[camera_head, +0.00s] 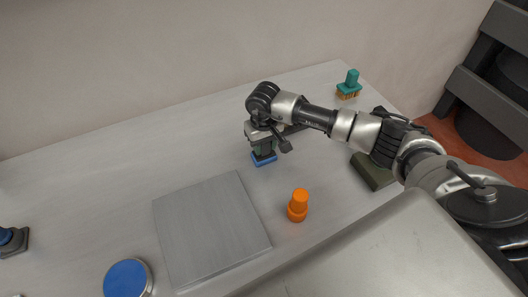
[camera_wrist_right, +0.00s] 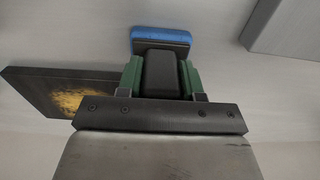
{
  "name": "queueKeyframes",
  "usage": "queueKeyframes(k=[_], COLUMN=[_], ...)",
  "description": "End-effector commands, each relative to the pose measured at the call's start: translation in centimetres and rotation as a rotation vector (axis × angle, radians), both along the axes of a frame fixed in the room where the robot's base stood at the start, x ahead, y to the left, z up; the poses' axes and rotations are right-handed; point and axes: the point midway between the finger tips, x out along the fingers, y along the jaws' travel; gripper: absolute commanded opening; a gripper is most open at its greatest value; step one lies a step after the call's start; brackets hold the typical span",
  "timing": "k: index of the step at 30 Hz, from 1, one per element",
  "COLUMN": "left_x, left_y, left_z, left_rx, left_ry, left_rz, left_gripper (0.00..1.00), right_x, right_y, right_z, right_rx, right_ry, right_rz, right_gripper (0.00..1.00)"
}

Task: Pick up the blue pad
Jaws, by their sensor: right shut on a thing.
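The blue pad (camera_head: 264,159) is a small block with a blue underside, directly below my right gripper (camera_head: 261,142) on the grey table. In the right wrist view the blue pad (camera_wrist_right: 160,33) shows its blue edge beyond a dark upright handle. My right gripper (camera_wrist_right: 162,78) is shut on that black handle, with a green finger on each side. I cannot tell whether the pad touches the table or hangs just above it. My left gripper is not in view.
A flat grey plate (camera_head: 210,228) lies left of an orange knob-like piece (camera_head: 298,206). A blue-topped disc (camera_head: 128,278) is at the front. A green-handled brush (camera_head: 349,84) stands at the back right, an olive block (camera_head: 372,171) under my arm. A dark yellow-marked block (camera_wrist_right: 65,95) is beside the gripper.

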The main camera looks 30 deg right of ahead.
Motion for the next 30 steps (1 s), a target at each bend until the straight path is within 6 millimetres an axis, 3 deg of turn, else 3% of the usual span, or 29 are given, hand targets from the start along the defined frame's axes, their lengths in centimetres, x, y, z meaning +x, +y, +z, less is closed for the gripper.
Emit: queueKeyframes(k=[11,17,30], left_x=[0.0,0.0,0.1], left_y=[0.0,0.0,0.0], left_z=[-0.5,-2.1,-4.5], left_rx=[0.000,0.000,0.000], left_ry=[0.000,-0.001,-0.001], left_rz=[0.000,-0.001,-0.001], left_gripper=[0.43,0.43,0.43], right_x=[0.1,0.2,-8.0], right_y=[-0.1,-0.1,-4.3], right_z=[0.8,4.1,9.2], right_rx=[-0.001,-0.002,-0.003], right_ry=[-0.003,-0.009,-0.003], right_rz=[0.000,0.002,0.000], right_gripper=[0.05,0.05,0.05])
